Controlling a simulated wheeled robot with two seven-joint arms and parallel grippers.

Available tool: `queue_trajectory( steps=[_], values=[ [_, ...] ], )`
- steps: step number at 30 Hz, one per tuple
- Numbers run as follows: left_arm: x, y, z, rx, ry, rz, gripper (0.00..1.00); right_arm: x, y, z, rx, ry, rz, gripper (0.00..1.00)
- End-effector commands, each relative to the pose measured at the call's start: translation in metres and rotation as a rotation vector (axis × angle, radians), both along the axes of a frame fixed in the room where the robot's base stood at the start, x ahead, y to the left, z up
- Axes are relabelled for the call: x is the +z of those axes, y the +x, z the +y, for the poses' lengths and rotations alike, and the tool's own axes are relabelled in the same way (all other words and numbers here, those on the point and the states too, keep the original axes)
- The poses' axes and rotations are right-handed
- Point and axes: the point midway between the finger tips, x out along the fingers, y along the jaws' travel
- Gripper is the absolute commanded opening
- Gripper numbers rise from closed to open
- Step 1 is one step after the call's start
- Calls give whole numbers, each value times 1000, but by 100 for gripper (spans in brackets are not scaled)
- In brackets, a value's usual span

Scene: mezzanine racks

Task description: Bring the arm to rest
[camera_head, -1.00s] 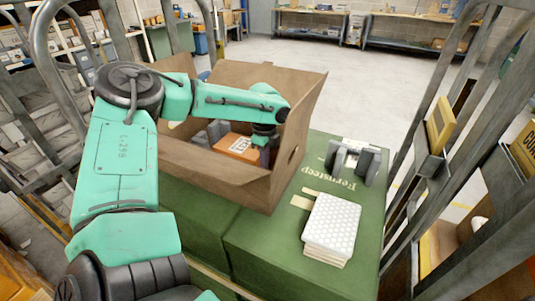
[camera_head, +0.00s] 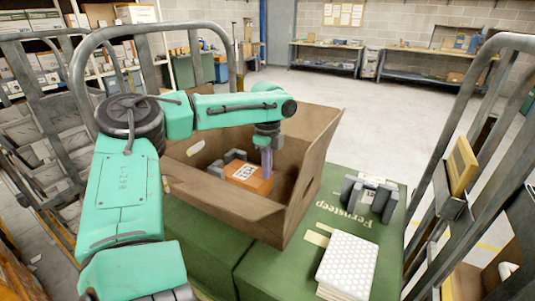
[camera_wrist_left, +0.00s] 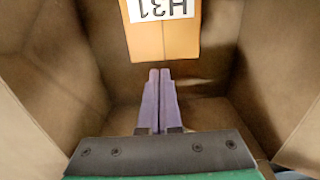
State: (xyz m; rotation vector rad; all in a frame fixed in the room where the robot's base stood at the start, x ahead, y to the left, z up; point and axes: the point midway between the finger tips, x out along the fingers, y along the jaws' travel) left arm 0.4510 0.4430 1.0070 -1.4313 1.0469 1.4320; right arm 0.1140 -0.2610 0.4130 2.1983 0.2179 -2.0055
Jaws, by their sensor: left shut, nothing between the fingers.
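My left arm (camera_head: 120,190) reaches in from the left, over an open brown cardboard carton (camera_head: 225,205). My left gripper (camera_head: 267,172) points down inside the carton. Its purple fingers are together with nothing between them, as the left wrist view also shows (camera_wrist_left: 159,75). An orange box with a white label (camera_head: 248,178) lies in the carton beside the fingertips; in the left wrist view it is just beyond them (camera_wrist_left: 163,40), apparently free of the gripper. My right gripper is not in view.
The carton stands on green boxes (camera_head: 210,248) marked "Fernsteep". A grey two-pronged object (camera_head: 368,197) and a white hexagon-patterned stack (camera_head: 347,264) lie to its right. Grey objects (camera_head: 228,160) are also in the carton. Metal rails (camera_head: 78,62) flank both sides; open floor lies behind.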

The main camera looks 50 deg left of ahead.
Motion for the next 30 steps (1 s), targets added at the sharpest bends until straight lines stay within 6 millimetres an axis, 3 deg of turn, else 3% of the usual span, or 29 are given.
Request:
queue_trajectory(
  steps=[3,6,18,30],
  values=[
    [33,1,0,0,1,-4,0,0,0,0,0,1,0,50],
    [51,0,0,1,1,-1,0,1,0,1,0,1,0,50],
    [61,0,0,-1,0,1,0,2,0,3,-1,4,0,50],
    [136,0,0,0,0,1,0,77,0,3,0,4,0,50]
  ],
)
